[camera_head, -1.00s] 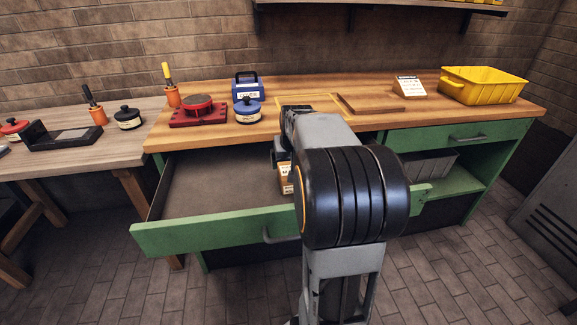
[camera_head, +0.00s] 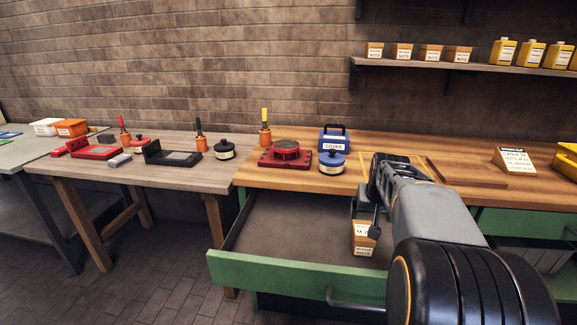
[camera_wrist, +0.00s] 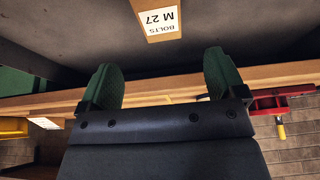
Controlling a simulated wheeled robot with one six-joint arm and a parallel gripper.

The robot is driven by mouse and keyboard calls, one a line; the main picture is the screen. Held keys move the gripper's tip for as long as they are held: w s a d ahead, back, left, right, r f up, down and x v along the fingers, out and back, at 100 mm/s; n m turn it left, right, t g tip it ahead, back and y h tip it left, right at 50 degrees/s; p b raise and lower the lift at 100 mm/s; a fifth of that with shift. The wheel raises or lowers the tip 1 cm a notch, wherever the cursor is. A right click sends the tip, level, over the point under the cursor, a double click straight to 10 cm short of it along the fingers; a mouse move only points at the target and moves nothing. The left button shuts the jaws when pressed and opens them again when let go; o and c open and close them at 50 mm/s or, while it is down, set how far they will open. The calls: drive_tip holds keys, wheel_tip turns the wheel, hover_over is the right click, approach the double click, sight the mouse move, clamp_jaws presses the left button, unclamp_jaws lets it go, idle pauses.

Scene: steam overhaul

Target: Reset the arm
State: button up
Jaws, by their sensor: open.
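My gripper (camera_wrist: 163,78) is open, with two green-padded fingers spread apart and nothing between them. In the head view my gripper (camera_head: 376,215) is partly hidden by my arm, above the right part of the open drawer (camera_head: 300,275) at the bench's front edge. A cardboard box (camera_head: 362,240) stands in the drawer just below it. In the wrist view this box (camera_wrist: 149,12), labelled "BOLTS M 27", lies beyond the fingertips and apart from them.
The wooden bench top (camera_head: 460,180) carries a red round-topped fixture (camera_head: 286,154), a blue pot (camera_head: 332,163), a blue case (camera_head: 334,140) and a label stand (camera_head: 514,160). A shelf (camera_head: 480,67) with boxes and yellow bottles hangs on the wall. The drawer's left part is empty.

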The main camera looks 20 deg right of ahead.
drive_tip(key=s+a+r+n+p, duration=0.1)
drive_tip(key=s+a+r+p, duration=0.3)
drive_tip(key=a+p, duration=0.2)
drive_tip(key=s+a+r+n+y+p, duration=0.1)
drive_tip(key=s+a+r+n+p, duration=0.1)
drive_tip(key=s+a+r+p, duration=0.3)
drive_tip(key=s+a+r+n+y+p, duration=0.1)
drive_tip(key=s+a+r+p, duration=0.3)
drive_tip(key=a+p, duration=0.5)
drive_tip(key=shift+s+a+r+n, duration=0.3)
drive_tip(key=shift+s+a+n, duration=0.15)
drive_tip(key=shift+a+n, duration=0.35)
drive_tip(key=shift+a, duration=0.1)
